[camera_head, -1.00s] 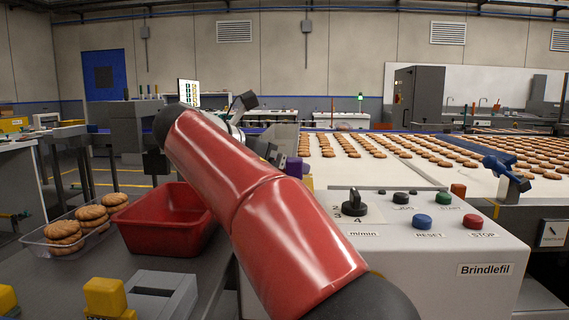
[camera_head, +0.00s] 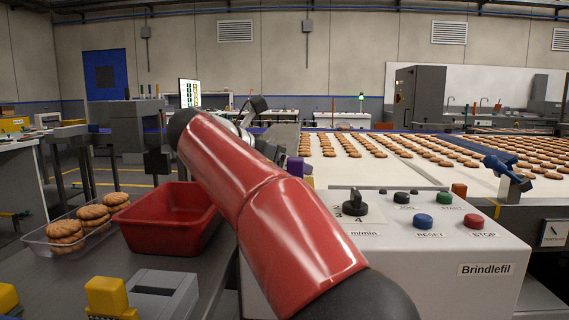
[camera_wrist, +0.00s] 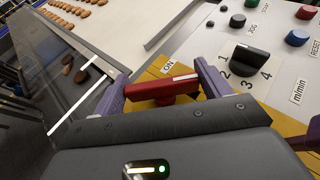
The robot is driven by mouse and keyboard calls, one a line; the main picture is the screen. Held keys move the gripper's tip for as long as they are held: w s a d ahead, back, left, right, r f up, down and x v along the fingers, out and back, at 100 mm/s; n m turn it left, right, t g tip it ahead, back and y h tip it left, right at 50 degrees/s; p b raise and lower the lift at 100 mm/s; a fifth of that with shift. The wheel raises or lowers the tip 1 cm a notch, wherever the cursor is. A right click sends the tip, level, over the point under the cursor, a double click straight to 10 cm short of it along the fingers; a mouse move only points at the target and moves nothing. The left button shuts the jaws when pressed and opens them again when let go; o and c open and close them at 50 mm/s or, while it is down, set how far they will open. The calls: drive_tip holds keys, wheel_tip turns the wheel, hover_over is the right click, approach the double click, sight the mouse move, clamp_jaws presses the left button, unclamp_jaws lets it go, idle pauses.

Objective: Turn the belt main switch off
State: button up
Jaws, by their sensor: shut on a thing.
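The belt main switch is a red rotary handle (camera_wrist: 160,90) on a yellow plate (camera_wrist: 150,76), seen in the wrist view. The handle lies roughly crosswise in that picture, with an "ON" label (camera_wrist: 168,67) just beyond it. My gripper (camera_wrist: 163,84) has its purple fingers at the two ends of the handle and is shut on it. In the head view my red arm hides the switch; only a bit of purple finger (camera_head: 295,167) shows beside the control box.
The white control box (camera_head: 440,255) carries a black speed knob (camera_head: 355,207), a blue RESET button (camera_head: 422,221) and a red STOP button (camera_head: 474,221). Biscuits lie on the belt (camera_head: 400,170) behind. A red bin (camera_head: 165,235) stands left of my arm.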

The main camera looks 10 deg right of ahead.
drive_tip(key=shift+w+m+g+h, duration=0.1)
drive_tip(key=shift+m+g+h, duration=0.4)
drive_tip(key=shift+m+g, duration=0.4)
drive_tip(key=shift+m+g+h, duration=0.3)
drive_tip(key=shift+m+g, duration=1)
drive_tip(key=shift+g, duration=0.2)
drive_tip(key=o, duration=1)
